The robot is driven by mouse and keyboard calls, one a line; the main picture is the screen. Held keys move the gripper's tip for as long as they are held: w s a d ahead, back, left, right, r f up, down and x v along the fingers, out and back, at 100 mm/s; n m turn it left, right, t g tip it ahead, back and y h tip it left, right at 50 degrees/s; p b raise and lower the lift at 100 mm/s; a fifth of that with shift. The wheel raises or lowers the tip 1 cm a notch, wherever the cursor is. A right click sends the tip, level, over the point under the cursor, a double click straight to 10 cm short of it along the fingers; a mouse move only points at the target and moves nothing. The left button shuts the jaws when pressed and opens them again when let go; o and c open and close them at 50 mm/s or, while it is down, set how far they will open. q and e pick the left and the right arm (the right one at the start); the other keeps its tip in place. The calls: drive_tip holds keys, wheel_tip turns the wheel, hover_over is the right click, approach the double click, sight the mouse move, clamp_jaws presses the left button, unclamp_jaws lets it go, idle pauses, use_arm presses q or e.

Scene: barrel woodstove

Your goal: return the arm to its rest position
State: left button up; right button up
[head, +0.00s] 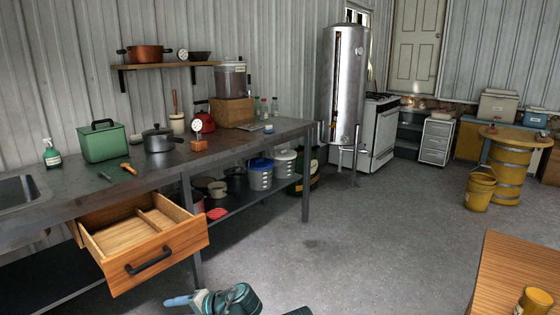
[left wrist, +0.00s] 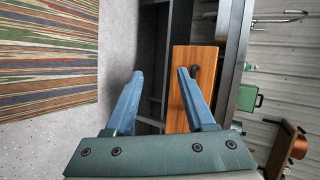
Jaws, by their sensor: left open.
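My left gripper (head: 183,301) shows at the bottom edge of the head view, low in front of the open wooden drawer (head: 152,262) and apart from it. In the left wrist view its two blue fingers (left wrist: 160,78) are spread wide with nothing between them. The drawer's orange front (left wrist: 187,103) lies beyond the fingers there, partly hidden by one of them. Part of my teal left arm shows beside the gripper in the head view; the rest is cut off by the lower edge. My right gripper cannot be seen.
The drawer juts out from the metal workbench (head: 85,199). A green box (head: 103,143), a pot (head: 158,141) and small items stand on the bench. A wooden table corner (head: 515,270) is at the lower right. The grey floor (head: 370,235) between is clear. A striped rug (left wrist: 45,55) shows in the wrist view.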

use_arm(q)
drive_tip(key=s+d+r+g+h+p, duration=0.2)
drive_tip(key=s+d+r+h+p, duration=0.3)
drive_tip(key=d+p, duration=0.5)
drive_tip(key=s+d+r+g+h+p, duration=0.2)
drive_tip(key=s+d+r+h+p, duration=0.3)
drive_tip(key=d+p, duration=0.5)
drive_tip(key=shift+s+d+r+h+p, duration=0.25)
drive_tip(key=shift+s+r+p, duration=0.3)
drive_tip(key=shift+s, duration=0.65)
